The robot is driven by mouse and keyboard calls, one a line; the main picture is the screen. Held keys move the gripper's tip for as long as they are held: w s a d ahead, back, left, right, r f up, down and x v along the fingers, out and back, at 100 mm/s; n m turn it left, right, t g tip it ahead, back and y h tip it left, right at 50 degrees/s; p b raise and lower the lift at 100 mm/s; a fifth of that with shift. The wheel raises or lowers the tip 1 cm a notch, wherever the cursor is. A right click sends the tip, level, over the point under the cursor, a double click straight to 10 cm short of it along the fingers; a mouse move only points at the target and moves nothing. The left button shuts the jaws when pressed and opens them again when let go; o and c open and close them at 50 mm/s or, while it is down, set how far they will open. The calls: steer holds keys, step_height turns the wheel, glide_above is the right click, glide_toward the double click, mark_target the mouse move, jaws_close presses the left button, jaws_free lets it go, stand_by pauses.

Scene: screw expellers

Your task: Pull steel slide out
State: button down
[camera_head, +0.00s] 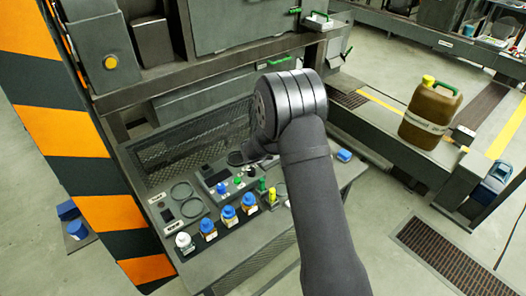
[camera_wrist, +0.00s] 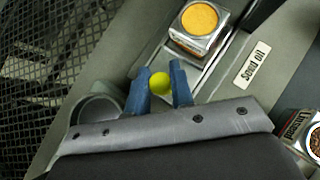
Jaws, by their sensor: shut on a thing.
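My gripper (camera_wrist: 160,70) has two blue fingers, seen in the wrist view, pressed on either side of a round yellow-green knob (camera_wrist: 160,83). A bright steel strip (camera_wrist: 212,72), which looks like the steel slide, lies just right of the fingers. I cannot see how the knob joins it. In the head view my arm's thick dark wrist hides the fingers and the knob, above the right part of the console (camera_head: 225,262).
A square jar with yellow contents (camera_wrist: 201,19) stands close beyond the fingers, by a "Seed oil" label (camera_wrist: 252,65). A "Linseed" jar (camera_wrist: 310,140) is at the right. Several blue-topped jars line the console front. A brown jug (camera_head: 430,108) stands on the right-hand bench.

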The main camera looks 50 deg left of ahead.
steer(key=c, duration=1.5)
jaws_free()
steer(key=shift+s, duration=0.3)
steer(key=shift+c, duration=0.2)
steer(key=shift+w, duration=0.1)
steer(key=v, duration=1.7)
steer(key=shift+r, duration=0.2)
steer(key=shift+d, duration=0.1)
steer(key=x, duration=1.7)
steer(key=shift+f, duration=0.15)
steer(key=shift+o, duration=0.4)
